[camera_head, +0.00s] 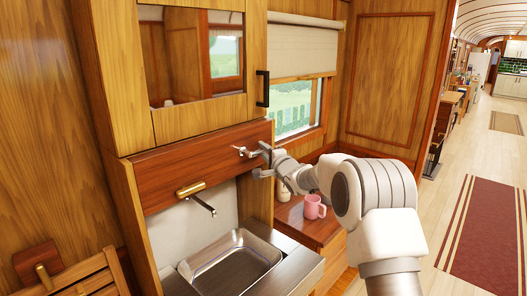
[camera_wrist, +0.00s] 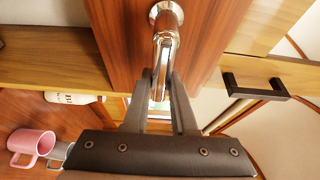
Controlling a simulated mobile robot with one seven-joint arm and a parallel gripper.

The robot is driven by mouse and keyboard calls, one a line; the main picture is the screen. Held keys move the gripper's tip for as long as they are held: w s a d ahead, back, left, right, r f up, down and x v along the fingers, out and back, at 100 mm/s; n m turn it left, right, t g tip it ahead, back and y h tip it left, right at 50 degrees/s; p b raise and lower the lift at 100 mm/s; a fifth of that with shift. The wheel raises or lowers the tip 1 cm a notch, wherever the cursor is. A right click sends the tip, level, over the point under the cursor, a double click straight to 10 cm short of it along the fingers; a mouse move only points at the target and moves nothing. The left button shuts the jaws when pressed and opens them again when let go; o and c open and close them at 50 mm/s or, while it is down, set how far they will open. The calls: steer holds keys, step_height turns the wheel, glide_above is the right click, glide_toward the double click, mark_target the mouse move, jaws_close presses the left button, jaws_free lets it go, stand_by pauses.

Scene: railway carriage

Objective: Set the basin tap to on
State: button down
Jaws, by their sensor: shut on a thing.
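A chrome lever (camera_head: 240,150) sticks out from the red-brown wooden panel above the basin (camera_head: 236,262), near the panel's right end. In the wrist view the chrome lever (camera_wrist: 166,32) has a round base on the panel, and its free end lies between my fingers. My gripper (camera_head: 260,160) is shut on this lever; it also shows in the wrist view (camera_wrist: 163,82). The fingers partly hide the lever's end. A thin metal spout (camera_head: 203,206) juts out over the steel basin below the panel. I see no water from the spout.
A brass handle (camera_head: 190,189) sits on the panel's lower edge. A black cabinet handle (camera_head: 262,89) is above my gripper. A pink mug (camera_head: 314,207) and a pale bottle (camera_head: 283,190) stand on the wooden counter to the right.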

steer(key=shift+n+b, duration=0.4)
steer(key=shift+b, duration=0.15)
steer(key=n+b, duration=0.1)
steer(key=b, duration=0.1)
steer(key=shift+r+n+t+y+b, duration=0.3)
steer(key=shift+r+n, duration=0.05)
steer(key=shift+n, duration=0.05)
steer(key=n+b, duration=0.1)
steer(key=r+n+y+b, duration=0.1)
steer(key=shift+s+a+r+n+t+b, duration=0.1)
steer(key=shift+s+a+n+t+b, duration=0.1)
steer(key=shift+n+t+b, duration=0.15)
steer(key=n, duration=0.1)
steer(key=r+n+y+b, duration=0.1)
steer(key=n+b, duration=0.1)
steer(key=n, duration=0.1)
steer(key=shift+s+a+r+y, duration=0.2)
steer(key=shift+s+r+y, duration=0.05)
steer(key=shift+s+y, duration=0.1)
steer(key=shift+s+a+r+n+y+b, duration=0.15)
steer(key=shift+s+r+n+y+b, duration=0.15)
steer(key=shift+n, duration=0.5)
steer(key=shift+s+a+r+n+y+b, duration=0.15)
steer(key=shift+r+n+y+b, duration=0.2)
steer(key=shift+n, duration=0.4)
steer(key=shift+w+f, duration=0.1)
steer(key=c, duration=0.7)
jaws_free()
